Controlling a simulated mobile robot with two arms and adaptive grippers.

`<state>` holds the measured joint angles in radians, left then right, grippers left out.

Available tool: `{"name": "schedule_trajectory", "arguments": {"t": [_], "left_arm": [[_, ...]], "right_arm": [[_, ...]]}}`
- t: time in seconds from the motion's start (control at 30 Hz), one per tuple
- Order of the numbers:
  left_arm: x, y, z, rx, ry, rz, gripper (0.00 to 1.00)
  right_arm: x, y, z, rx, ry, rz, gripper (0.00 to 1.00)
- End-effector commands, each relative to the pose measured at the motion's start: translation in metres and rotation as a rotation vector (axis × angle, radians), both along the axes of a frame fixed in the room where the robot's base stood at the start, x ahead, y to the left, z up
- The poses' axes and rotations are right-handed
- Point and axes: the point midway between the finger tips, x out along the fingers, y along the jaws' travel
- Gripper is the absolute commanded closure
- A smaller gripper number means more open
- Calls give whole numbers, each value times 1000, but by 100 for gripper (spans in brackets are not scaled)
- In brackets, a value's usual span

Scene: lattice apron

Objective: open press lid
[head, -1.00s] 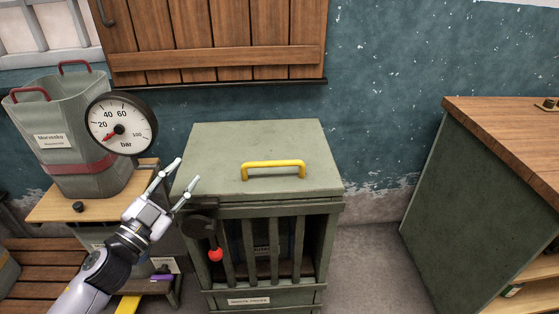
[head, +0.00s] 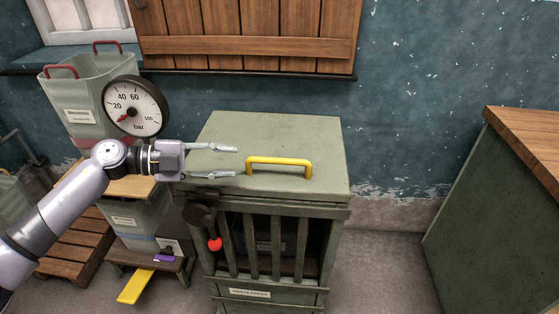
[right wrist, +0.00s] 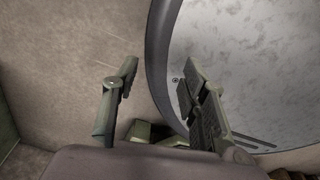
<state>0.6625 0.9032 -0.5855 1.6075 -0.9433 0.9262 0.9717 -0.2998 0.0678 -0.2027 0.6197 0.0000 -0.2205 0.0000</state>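The press is a grey-green cabinet with a barred front. Its flat lid (head: 290,135) is down and carries a yellow bar handle (head: 279,161). My left gripper (head: 235,161) is open and empty at the left part of the lid, its fingers pointing right toward the handle, a short gap from the handle's left end. A dark lever with a red knob (head: 215,244) hangs at the press's front left. My right gripper (right wrist: 160,95) shows only in the right wrist view; its fingers are apart with nothing between them.
A round pressure gauge (head: 135,106) stands behind my left arm, beside a grey bin (head: 86,92) with red handles. A wood-topped cabinet (head: 515,135) stands at the right, with clear floor between it and the press. A yellow pedal (head: 136,286) sits low at the left.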

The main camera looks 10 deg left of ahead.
Motion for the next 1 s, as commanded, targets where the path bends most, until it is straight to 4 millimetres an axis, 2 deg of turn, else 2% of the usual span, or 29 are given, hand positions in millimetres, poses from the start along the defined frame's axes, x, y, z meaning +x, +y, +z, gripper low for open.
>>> {"name": "schedule_trajectory", "arguments": {"t": [0.03,0.2,0.5,0.7,1.0], "left_arm": [[4,-13,-1,-5,-2,-4,67],[16,-48,-11,-4,-3,-3,67],[35,-99,-23,-4,-2,-1,67],[41,-114,-26,-2,-2,-1,67],[42,-116,-26,-2,-1,0,67]], "right_arm": [[0,1,-1,1,0,1,60],[0,-4,-6,-4,0,3,60],[0,-12,-17,-14,0,1,60],[0,-13,-20,-15,0,1,60],[0,-13,-20,-15,0,1,60]]}}
